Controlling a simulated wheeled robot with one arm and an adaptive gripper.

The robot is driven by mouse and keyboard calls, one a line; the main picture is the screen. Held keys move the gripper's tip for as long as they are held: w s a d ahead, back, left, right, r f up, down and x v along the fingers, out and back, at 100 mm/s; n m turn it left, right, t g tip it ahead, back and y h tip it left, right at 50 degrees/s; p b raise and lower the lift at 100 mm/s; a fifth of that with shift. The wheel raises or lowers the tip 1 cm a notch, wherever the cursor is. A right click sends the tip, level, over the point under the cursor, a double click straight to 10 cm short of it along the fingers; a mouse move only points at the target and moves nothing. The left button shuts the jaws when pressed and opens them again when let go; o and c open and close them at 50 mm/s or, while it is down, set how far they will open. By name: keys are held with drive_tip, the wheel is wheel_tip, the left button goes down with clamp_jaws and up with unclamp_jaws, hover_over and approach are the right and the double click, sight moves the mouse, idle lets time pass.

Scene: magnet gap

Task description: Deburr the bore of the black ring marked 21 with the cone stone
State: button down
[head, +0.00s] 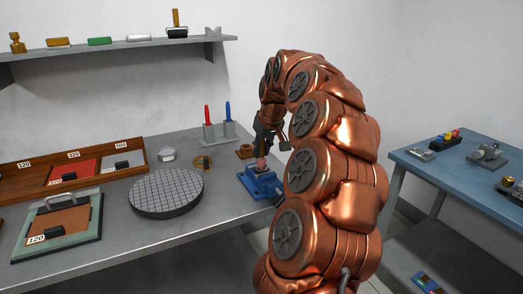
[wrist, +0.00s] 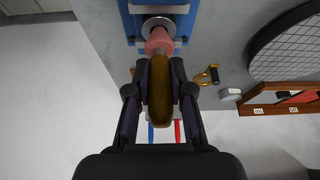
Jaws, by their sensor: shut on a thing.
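My gripper (wrist: 160,82) is shut on the brown handle (wrist: 160,98) of the cone stone in the wrist view. The pink cone (wrist: 159,42) points away from me, toward a grey-looking ring (wrist: 153,24) in the blue vise (wrist: 184,25). The cone overlaps the ring's lower part, so I cannot tell how deep its tip is in the bore. No number shows on the ring. In the head view my gripper (head: 266,140) is above the blue vise (head: 262,186), with the pink cone (head: 261,163) just over it. The ring is hard to make out there.
A round gridded plate (head: 167,192) lies left of the vise. A brass piece (head: 203,162), a brown block (head: 244,152) and a stand with red and blue tools (head: 218,132) are behind. A wooden tray (head: 22,189) is at left. A blue table (head: 440,172) stands right.

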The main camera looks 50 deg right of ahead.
drive_tip(key=shift+r+p, duration=1.4)
drive_tip(key=shift+r, duration=1.8)
